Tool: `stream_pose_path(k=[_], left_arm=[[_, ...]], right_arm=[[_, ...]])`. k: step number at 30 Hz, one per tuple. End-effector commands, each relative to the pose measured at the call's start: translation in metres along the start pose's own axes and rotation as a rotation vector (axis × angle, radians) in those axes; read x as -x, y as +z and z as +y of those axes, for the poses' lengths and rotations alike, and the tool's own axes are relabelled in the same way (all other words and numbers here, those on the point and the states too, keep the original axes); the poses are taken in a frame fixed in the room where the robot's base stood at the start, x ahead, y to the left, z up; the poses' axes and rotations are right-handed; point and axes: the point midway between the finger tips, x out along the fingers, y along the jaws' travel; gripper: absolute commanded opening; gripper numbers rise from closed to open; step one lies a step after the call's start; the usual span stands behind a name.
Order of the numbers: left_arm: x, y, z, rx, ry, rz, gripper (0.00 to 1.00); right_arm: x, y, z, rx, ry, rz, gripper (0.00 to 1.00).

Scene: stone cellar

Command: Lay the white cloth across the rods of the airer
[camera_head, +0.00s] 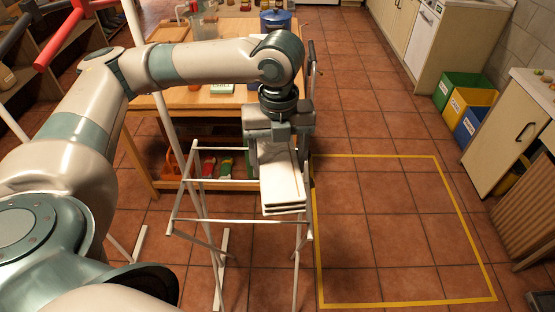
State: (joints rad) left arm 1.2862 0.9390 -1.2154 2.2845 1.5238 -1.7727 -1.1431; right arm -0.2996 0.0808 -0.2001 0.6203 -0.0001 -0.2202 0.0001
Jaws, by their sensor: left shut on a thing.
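The white airer (216,220) stands upright on the tiled floor in the lower middle of the view, its thin rods running left to right. The white cloth (283,190) is folded and hangs down at the right end of the airer's rods. My left gripper (277,146) points down above the right part of the airer and is shut on the cloth's upper part. The gripper hides where it meets the cloth. I cannot tell whether the cloth touches the rods. My right gripper is not in view.
A wooden table (206,97) with a blue pot (276,21) and other items stands behind the airer. A yellow floor outline (378,156) lies to the right, its inside clear.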

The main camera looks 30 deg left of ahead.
Motion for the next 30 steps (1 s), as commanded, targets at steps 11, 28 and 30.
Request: stream_pose_path(k=[11,28,30], left_arm=[[0.003,0.000,0.000,0.002,0.000,0.000,0.35],[-0.043,0.000,0.000,0.002,0.001,0.001,0.35],[-0.048,0.000,0.000,0.002,0.001,0.001,0.35]], right_arm=[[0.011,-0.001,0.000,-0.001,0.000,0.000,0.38],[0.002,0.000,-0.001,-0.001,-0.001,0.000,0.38],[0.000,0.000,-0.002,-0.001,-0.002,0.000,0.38]])
